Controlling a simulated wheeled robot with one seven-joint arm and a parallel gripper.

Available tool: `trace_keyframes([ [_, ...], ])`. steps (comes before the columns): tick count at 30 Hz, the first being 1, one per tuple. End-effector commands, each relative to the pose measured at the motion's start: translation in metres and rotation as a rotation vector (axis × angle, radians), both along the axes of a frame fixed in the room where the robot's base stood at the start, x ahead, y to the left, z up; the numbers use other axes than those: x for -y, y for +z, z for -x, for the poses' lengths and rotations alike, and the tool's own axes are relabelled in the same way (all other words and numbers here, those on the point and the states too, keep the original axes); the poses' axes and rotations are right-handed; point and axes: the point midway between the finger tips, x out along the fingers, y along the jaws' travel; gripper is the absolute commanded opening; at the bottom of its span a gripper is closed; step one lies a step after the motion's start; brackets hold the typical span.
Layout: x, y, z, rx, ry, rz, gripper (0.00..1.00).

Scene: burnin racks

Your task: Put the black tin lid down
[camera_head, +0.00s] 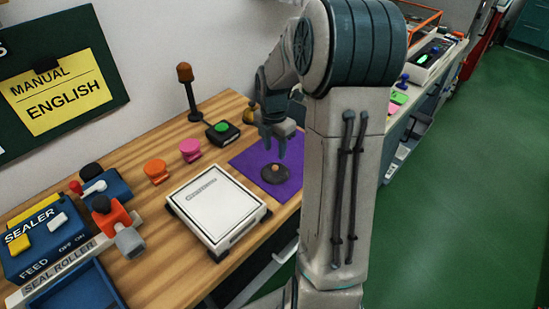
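The black tin lid (277,175) is a dark round disc with a small light brown knob at its middle. It appears to lie flat on the purple mat (249,160) on the wooden bench, near the mat's front part. My gripper (276,151) points down just above the lid. Its two fingers look apart, with nothing visible between them and a small gap down to the knob. Part of the mat's right side is hidden behind my arm.
A white scale (217,206) stands left of the mat. A green-button box (222,132), a pink knob (190,149) and an orange knob (155,170) stand behind it. A dark post with a brown top (188,90) rises near the wall. The blue sealer (43,247) is at far left.

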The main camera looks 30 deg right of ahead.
Motion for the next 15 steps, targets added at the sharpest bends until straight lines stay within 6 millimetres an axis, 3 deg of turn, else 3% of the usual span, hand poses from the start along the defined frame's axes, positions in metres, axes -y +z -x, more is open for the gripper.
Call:
trace_keyframes([
  [1, 0.001, 0.013, -0.001, 0.005, 0.000, 0.002, 0.40],
  [6, 0.000, 0.038, -0.001, 0.003, -0.001, 0.001, 0.40],
  [11, -0.002, 0.050, 0.000, 0.002, -0.011, 0.003, 0.40],
  [15, -0.015, 0.061, 0.009, 0.015, -0.119, 0.021, 0.40],
])
